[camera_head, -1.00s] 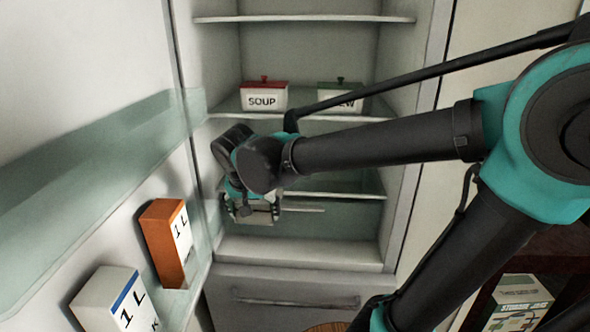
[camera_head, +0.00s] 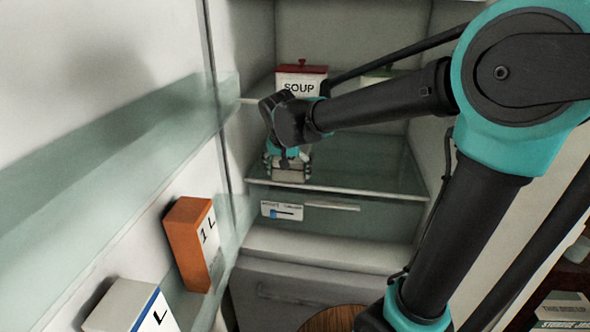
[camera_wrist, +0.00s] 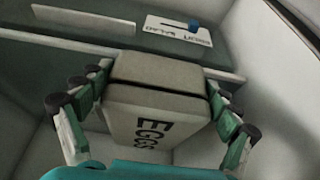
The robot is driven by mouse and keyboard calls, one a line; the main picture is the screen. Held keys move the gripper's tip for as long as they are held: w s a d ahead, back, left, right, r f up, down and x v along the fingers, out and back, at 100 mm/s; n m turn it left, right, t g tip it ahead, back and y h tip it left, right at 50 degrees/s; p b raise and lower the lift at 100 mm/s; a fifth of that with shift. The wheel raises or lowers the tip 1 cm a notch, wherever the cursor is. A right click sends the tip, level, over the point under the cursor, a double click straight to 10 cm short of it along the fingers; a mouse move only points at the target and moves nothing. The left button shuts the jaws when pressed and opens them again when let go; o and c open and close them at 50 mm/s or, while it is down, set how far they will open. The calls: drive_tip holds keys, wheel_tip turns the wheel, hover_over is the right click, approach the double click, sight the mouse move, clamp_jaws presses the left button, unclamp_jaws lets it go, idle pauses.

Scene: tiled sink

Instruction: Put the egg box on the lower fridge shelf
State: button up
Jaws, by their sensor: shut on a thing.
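My gripper (camera_head: 287,166) is shut on the egg box (camera_wrist: 152,118), with fingers on both sides of it. The box is a beige-grey carton marked EGGS; in the head view (camera_head: 290,176) it shows small below my gripper. The box is at the left front part of the lower glass shelf (camera_head: 375,182), inside the open fridge. I cannot tell whether it touches the shelf or hangs just above it.
A red-lidded SOUP pot (camera_head: 300,80) and a partly hidden green-lidded pot (camera_head: 380,73) stand on the shelf above. A slider label (camera_head: 282,211) is below the lower shelf. The open door at left holds an orange carton (camera_head: 187,245) and a white carton (camera_head: 130,308). The lower shelf's right is clear.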

drive_tip(key=w, duration=0.3)
drive_tip(key=w+d, duration=0.1)
drive_tip(key=w, duration=0.2)
drive_tip(key=shift+w+d, duration=0.15)
drive_tip(key=shift+w, duration=0.1)
drive_tip(key=x, duration=0.2)
drive_tip(key=shift+f, duration=0.85)
drive_tip(key=o, duration=1.4)
drive_tip(key=shift+c, duration=0.2)
